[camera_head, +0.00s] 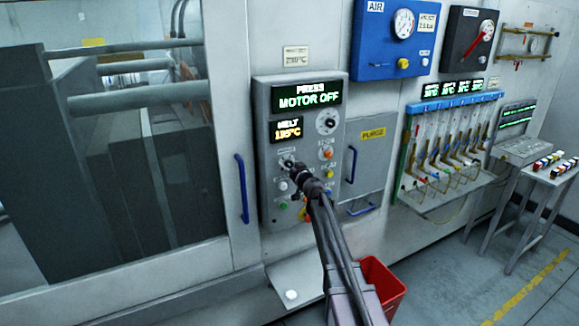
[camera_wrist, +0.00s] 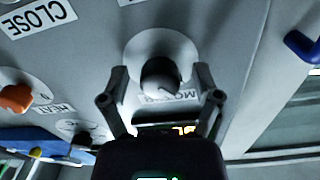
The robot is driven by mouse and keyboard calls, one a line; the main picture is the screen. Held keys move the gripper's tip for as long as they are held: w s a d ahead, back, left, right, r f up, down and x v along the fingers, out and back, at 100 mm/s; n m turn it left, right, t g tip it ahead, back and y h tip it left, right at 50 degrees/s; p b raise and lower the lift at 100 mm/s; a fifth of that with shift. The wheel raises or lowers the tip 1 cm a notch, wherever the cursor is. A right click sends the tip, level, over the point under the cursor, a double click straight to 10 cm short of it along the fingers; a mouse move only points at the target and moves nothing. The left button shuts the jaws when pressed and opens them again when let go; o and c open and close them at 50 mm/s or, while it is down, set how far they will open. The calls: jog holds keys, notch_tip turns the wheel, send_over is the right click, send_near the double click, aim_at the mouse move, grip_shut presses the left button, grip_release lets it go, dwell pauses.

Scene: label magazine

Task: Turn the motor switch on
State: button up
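The motor switch is a dark round knob (camera_wrist: 160,80) on a white disc, with a partly hidden label reading "MOT" beside it in the wrist view. It sits on the grey control panel (camera_head: 262,120), whose green display (camera_head: 308,98) reads "PRESS MOTOR OFF". My gripper (camera_head: 298,170) is at the middle of this panel and hides part of it. In the wrist view its two fingers stand apart, one on each side of the knob, with a visible gap at each side. The knob's pointer is hard to read.
An orange knob (camera_wrist: 16,98) labelled "HEAT" and a "CLOSE" label (camera_wrist: 40,18) are close by. A blue door handle (camera_head: 242,188) is left of the panel. A purge door (camera_head: 372,165) is to its right. A red bin (camera_head: 385,285) stands below.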

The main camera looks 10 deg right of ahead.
grip_shut()
jog(key=shift+m, duration=0.4)
jog(key=m, duration=0.9)
jog(key=shift+m, duration=0.3)
jog(key=shift+r+m+p, duration=0.1)
jog(key=shift+m+p, duration=0.2)
jog(key=shift+m, duration=1.3)
